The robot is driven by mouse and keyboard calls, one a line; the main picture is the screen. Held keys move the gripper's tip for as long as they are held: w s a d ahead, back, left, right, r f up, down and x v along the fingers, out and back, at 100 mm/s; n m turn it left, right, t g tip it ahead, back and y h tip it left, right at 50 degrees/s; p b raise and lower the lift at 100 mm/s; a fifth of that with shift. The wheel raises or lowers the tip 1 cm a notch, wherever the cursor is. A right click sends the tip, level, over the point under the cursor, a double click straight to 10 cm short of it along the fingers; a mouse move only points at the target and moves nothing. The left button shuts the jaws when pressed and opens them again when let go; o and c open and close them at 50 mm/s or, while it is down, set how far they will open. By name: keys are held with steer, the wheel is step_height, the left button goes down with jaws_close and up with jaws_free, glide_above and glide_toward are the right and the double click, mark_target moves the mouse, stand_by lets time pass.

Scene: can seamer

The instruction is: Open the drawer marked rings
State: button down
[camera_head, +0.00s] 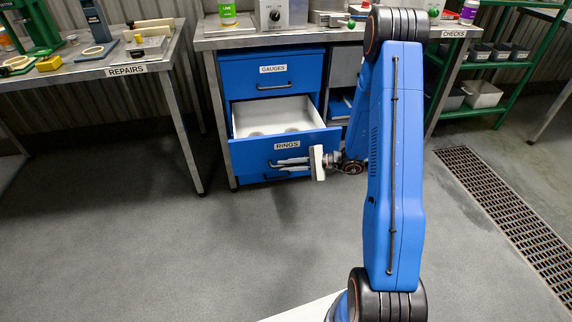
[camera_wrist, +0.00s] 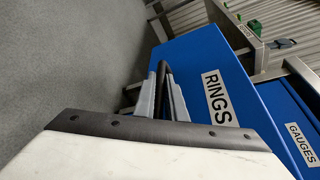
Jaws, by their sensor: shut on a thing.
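The blue drawer marked RINGS (camera_head: 253,157) stands pulled out from the cabinet in the head view, its white interior (camera_head: 280,117) showing with pale round shapes inside. Its front, with the RINGS label, also shows in the wrist view (camera_wrist: 222,100). My gripper (camera_head: 284,163) is at the drawer front, its fingers closed around the dark bar handle (camera_head: 274,165). In the wrist view my gripper (camera_wrist: 164,88) has its two grey fingers on either side of the dark handle (camera_wrist: 165,75). The palm hides part of the drawer front in that view.
The closed GAUGES drawer (camera_head: 272,85) is above the open one. The REPAIRS table (camera_head: 126,70) stands to the left and a green shelf (camera_head: 490,62) to the right. Grey floor (camera_head: 150,240) in front of the drawer is clear; a floor grate (camera_head: 508,225) lies at right.

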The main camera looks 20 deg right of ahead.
steer(key=shift+s, duration=0.2)
steer(key=c, duration=2.1)
jaws_free()
steer(key=shift+d, duration=0.1)
steer(key=v, duration=1.7)
steer(key=shift+s+d, duration=0.1)
steer(key=shift+d, duration=0.05)
